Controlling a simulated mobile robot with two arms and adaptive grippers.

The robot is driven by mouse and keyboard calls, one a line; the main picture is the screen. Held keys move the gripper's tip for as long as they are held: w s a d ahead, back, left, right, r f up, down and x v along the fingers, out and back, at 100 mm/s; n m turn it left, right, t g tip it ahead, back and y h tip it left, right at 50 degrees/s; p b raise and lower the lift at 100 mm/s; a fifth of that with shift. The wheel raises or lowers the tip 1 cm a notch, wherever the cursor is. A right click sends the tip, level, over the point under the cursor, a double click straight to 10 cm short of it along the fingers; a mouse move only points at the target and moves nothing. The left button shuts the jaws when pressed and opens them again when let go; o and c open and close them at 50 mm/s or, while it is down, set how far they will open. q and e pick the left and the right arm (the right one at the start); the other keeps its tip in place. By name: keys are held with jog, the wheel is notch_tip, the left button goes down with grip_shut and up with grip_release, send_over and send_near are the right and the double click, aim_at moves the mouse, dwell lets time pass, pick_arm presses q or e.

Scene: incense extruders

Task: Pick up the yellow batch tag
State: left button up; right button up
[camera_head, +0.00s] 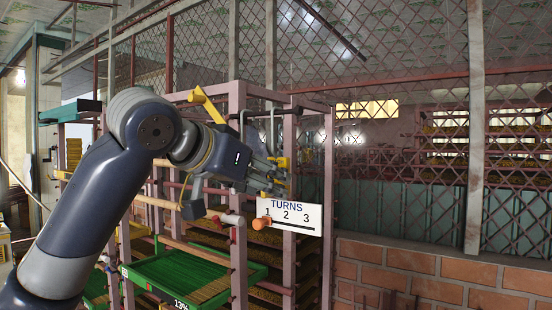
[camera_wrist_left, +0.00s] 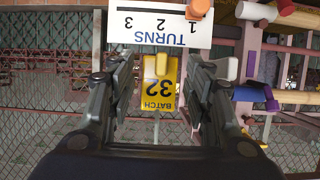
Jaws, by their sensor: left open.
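The yellow batch tag (camera_wrist_left: 160,94) shows upside down in the left wrist view, with "BATCH 32" on it and a yellow block at its edge nearest the sign. It lies between the two fingers of my left gripper (camera_wrist_left: 161,62), with a gap on each side. My left gripper is open and empty. In the head view my left gripper (camera_head: 270,175) is in front of the rack post, just above the sign. Small yellow parts show around its fingers there, but the tag is mostly hidden. My right gripper is in neither view.
The white "TURNS 1 2 3" sign (camera_head: 298,217) with an orange knob (camera_head: 262,223) is close below the gripper. The pink rack (camera_head: 238,240) holds a green tray (camera_head: 165,268). A wire mesh fence (camera_head: 400,120) and a brick wall (camera_head: 440,270) stand to the right.

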pick_arm(q)
jog(key=shift+x, duration=1.1)
jog(key=shift+s+a, duration=0.1)
jog(key=c, duration=0.7)
jog(key=shift+c, duration=0.2)
